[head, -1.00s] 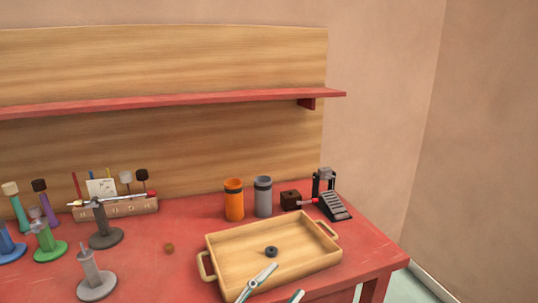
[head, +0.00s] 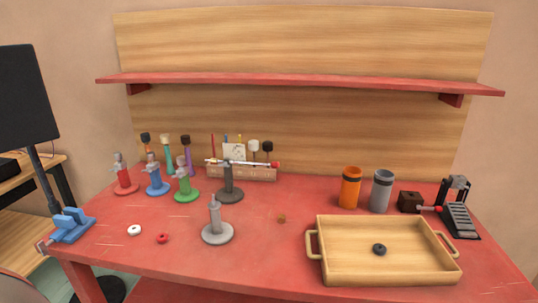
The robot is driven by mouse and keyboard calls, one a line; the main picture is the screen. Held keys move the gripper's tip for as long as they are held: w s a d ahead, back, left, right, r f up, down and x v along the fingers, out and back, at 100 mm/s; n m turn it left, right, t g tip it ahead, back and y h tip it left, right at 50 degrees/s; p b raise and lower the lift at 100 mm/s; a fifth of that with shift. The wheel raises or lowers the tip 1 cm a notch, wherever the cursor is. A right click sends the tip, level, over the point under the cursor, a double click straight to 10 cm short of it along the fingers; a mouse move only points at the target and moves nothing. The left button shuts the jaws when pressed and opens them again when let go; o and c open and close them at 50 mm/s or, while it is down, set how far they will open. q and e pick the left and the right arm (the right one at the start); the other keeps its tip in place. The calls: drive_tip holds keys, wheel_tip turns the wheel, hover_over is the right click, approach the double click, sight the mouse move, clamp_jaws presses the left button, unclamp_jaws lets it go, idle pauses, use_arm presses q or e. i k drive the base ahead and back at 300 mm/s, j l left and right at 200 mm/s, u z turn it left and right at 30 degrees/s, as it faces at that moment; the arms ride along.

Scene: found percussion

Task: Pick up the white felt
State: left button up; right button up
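A small white ring (head: 134,230), which looks like the white felt, lies flat on the red table (head: 270,265) near its left front part. A similar red ring (head: 162,238) lies just to its right. A black ring (head: 380,249) lies inside the wooden tray at the right. Nothing covers the white ring. Neither of my grippers shows in the head view now.
A blue clamp (head: 70,226) grips the table's left edge. A grey stand (head: 217,228) is right of the rings, with coloured stands behind. The wooden tray (head: 385,278), orange cup (head: 349,188) and grey cup (head: 382,191) are at the right. A red shelf (head: 300,82) spans the back.

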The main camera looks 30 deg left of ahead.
sight(133, 230)
drive_tip(key=u, duration=1.85)
drive_tip(key=i+j, duration=0.15)
drive_tip(key=j, duration=0.2)
drive_tip(key=i+j, duration=0.15)
drive_tip(key=j, duration=0.2)
drive_tip(key=i+j, duration=0.15)
drive_tip(key=j, duration=0.25)
drive_tip(key=i+j+z, duration=0.1)
drive_tip(key=j, duration=0.25)
drive_tip(key=i, duration=0.05)
